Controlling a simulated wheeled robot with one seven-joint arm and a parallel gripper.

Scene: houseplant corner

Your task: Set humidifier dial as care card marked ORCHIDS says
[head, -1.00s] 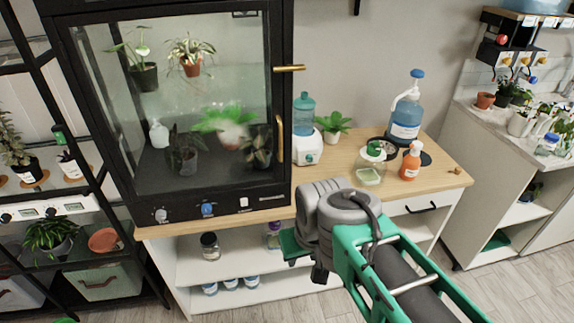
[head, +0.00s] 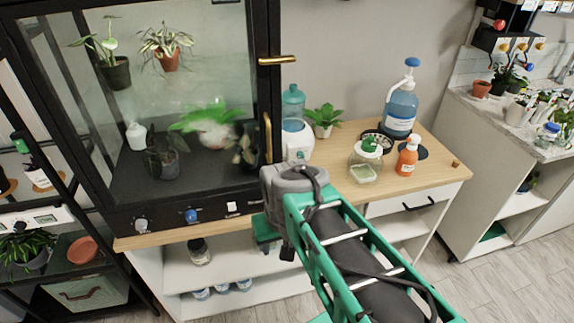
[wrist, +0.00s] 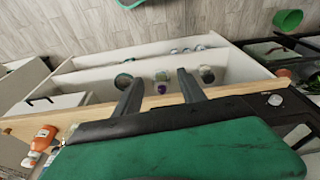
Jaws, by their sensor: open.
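The likely humidifier (head: 294,128), a white base with a blue-green tank, stands on the wooden counter beside the glass plant cabinet. My arm's wrist covers part of its lower front in the head view, and its dial cannot be made out clearly. No care card marked ORCHIDS is readable in either view. My gripper (wrist: 157,75) is open and empty in the wrist view, its two dark fingers apart in front of the counter's edge and lower shelves. In the head view its fingers are mostly hidden by my wrist.
The glass cabinet (head: 130,190) has a white knob (head: 141,225) and a blue knob (head: 192,215) along its base.

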